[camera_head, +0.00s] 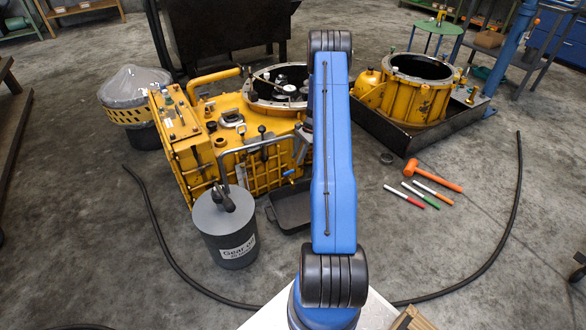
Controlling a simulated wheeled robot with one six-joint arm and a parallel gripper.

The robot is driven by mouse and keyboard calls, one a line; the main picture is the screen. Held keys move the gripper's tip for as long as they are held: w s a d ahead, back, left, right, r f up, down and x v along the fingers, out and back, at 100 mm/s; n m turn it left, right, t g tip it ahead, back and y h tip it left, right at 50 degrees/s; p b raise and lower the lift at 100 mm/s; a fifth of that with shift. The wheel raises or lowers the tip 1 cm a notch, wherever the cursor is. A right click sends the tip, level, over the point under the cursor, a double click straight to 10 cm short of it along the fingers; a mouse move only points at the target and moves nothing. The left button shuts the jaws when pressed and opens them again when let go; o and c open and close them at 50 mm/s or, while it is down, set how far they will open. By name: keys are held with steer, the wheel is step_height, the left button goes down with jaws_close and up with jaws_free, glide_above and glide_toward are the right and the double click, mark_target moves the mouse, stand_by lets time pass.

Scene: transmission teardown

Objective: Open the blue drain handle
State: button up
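The yellow transmission housing (235,112) stands on the floor left of my arm. A small blue drain handle (289,173) shows low on its front side, above a black drain tray (292,208). My gripper (301,150) is at the housing's front side, just above and right of the blue handle. It is small and partly hidden behind my blue arm. I cannot tell whether its fingers are open or shut, or whether they touch anything.
A grey gear oil can (227,240) with a bent pipe stands front left. An orange hammer (434,174) and several markers (420,195) lie on the floor at right. A second yellow housing (412,95) sits in a dark tray. A black hose curves around the floor.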

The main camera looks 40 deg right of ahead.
mark_target(292, 170)
steer(key=x, duration=0.7)
steer(key=shift+f, duration=0.2)
jaws_close()
